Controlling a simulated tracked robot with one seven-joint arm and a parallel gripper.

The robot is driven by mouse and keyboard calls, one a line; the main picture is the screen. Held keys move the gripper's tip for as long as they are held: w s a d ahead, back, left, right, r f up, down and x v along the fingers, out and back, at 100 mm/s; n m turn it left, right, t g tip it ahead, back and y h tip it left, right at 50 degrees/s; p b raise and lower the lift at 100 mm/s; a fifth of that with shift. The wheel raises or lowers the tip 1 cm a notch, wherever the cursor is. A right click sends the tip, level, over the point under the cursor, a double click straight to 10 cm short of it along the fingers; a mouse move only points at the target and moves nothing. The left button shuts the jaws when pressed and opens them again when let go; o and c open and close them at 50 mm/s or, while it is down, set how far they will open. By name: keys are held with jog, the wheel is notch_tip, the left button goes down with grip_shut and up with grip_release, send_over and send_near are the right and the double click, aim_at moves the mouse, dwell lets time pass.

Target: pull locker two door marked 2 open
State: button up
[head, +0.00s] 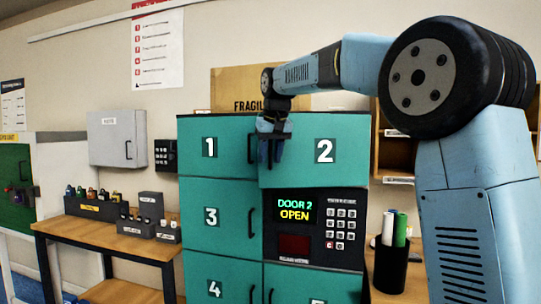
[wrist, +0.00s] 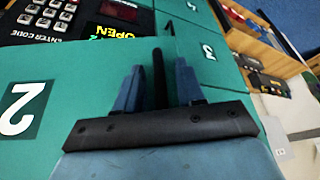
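The teal locker door marked 2 (head: 342,160) is at the top right of the locker block in the head view. Its lower left corner sits a little lower than door 1's edge, so it may stand slightly ajar. My gripper (head: 270,157) is at its left edge. In the wrist view, door 2 (wrist: 75,75) fills the left side. The fingers (wrist: 159,68) straddle the dark upright handle (wrist: 158,82), with a narrow gap showing on each side. The head view hides most of the handle behind my gripper.
The keypad panel (head: 340,227) below has a display (head: 294,211) reading "DOOR 2 OPEN". Doors 1 (head: 218,160) and 3 (head: 218,222) look shut. A cup of markers (head: 391,265) stands at the right. A workbench (head: 105,240) is at the left.

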grip_shut()
dwell(0.4)
